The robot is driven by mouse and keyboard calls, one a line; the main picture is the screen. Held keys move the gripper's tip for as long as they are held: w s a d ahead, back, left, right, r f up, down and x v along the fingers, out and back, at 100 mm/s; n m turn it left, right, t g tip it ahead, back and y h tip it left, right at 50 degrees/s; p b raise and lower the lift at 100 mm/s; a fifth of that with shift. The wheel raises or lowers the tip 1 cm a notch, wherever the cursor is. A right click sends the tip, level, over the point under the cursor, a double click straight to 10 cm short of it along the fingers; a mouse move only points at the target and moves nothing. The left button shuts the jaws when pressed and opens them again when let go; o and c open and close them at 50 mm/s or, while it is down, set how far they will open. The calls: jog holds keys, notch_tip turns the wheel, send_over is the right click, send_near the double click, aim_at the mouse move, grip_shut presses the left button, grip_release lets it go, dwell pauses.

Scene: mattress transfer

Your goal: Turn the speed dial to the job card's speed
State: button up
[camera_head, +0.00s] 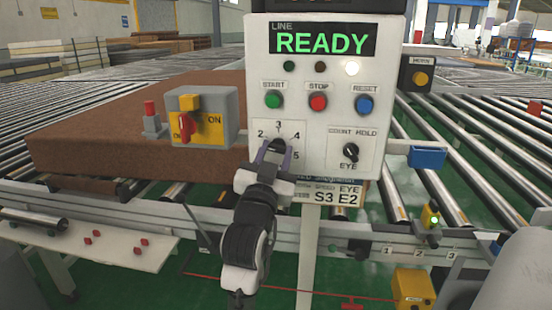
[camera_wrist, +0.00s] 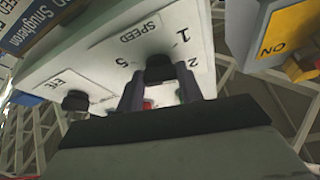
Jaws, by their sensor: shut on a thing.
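The speed dial (camera_wrist: 158,66) is a black knob, seen between my gripper's two fingers in the wrist view. Its plate in the head view (camera_head: 290,132) shows numbers 2, 3, 4 and 5 around the knob; the wrist view also shows the 1. My gripper (camera_head: 277,150) is shut on the dial at the lower left of the white control panel (camera_head: 318,220). The fingers cover the knob's sides, and I cannot tell where its pointer stands.
The panel has START (camera_head: 273,101), STOP (camera_head: 318,102) and RESET (camera_head: 364,104) buttons and a black eye selector (camera_head: 350,151). A grey and yellow switch box (camera_head: 212,122) stands close left, before a brown mattress (camera_head: 90,135). A READY display (camera_head: 322,42) glows green.

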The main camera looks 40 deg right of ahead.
jog(key=m+g+b, duration=0.1)
jog(key=m, duration=0.1)
jog(key=m+g+b, duration=0.1)
jog(key=m, duration=0.2)
jog(key=shift+w+a+f+g+h, duration=0.1)
jog(key=shift+w+a+g+h, duration=0.05)
jog(key=shift+g+h, duration=0.2)
jog(key=m+g+b, duration=0.2)
jog(key=m, duration=0.4)
jog(key=shift+b, duration=0.3)
jog(key=m+g, duration=0.1)
jog(key=m, duration=0.3)
jog(key=shift+r+g+b, duration=0.3)
jog(key=shift+g+b, duration=0.05)
jog(key=shift+r+m+g+y, duration=0.15)
jog(key=shift+m+g+y, duration=0.25)
jog(key=shift+m+y, duration=1)
jog(key=shift+m+h, duration=0.45)
jog(key=shift+m, duration=0.05)
jog(key=o, duration=1)
